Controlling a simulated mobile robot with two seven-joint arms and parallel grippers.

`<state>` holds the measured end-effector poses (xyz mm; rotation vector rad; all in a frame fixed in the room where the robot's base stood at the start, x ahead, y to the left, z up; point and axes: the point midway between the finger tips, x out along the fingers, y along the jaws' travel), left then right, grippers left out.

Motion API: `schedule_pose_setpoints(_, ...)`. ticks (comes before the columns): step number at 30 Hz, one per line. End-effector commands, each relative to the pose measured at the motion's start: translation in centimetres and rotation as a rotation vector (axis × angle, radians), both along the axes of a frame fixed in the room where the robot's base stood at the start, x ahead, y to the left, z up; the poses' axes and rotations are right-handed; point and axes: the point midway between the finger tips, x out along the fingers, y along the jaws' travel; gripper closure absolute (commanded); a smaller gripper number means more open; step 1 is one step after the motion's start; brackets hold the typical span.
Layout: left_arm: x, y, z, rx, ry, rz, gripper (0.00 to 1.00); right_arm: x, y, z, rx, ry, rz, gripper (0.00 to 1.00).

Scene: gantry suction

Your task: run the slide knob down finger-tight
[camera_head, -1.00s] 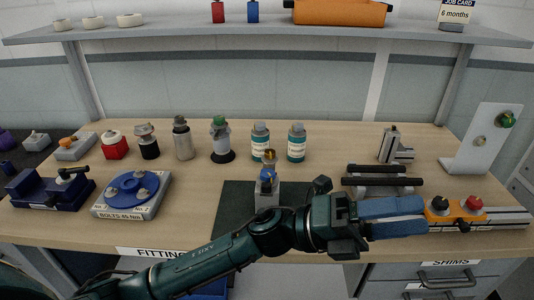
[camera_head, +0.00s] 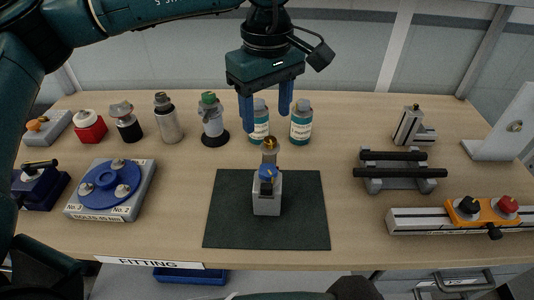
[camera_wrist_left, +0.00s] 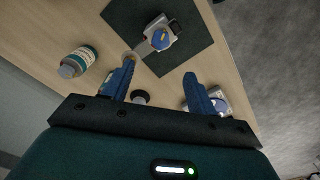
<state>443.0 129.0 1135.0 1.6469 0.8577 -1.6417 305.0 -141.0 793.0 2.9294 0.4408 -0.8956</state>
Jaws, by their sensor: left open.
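An orange slide (camera_head: 483,211) sits on a pale rail (camera_head: 420,222) at the right front of the bench. It carries a black knob (camera_head: 468,205) and a red knob (camera_head: 507,204) on top, and a black side knob (camera_head: 494,232) at its front. I cannot tell which is the slide knob, or how tight any is. My left gripper (camera_head: 266,112) points down, open and empty, in front of the teal-labelled bottles in the picture and far left of the slide. Its spread blue fingers (camera_wrist_left: 160,74) also show in the left wrist view. My right gripper is not seen.
A grey block with a blue top (camera_head: 267,195) stands on a dark mat (camera_head: 302,222). A black-barred stand (camera_head: 400,172) is behind the rail. A blue disc fixture (camera_head: 110,188) is at left. Bare bench lies between mat and rail.

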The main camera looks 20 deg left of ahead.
Motion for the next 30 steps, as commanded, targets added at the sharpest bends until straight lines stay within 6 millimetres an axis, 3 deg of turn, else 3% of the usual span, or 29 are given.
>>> schedule_pose_setpoints(5, -0.1, 0.0, -2.2, 0.002, 0.005, 0.0, 0.43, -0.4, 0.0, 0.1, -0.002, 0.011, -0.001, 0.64)
schedule_pose_setpoints(18, -0.1, 0.0, -10.8, -0.002, 0.005, 0.001, 0.43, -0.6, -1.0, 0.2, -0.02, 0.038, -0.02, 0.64)
schedule_pose_setpoints(24, -0.1, -0.1, -12.6, -0.003, 0.002, 0.001, 0.43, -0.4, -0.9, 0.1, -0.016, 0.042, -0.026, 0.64)
schedule_pose_setpoints(30, -0.1, -0.1, -12.9, -0.004, 0.001, 0.001, 0.43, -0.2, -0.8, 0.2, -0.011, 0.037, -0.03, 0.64)
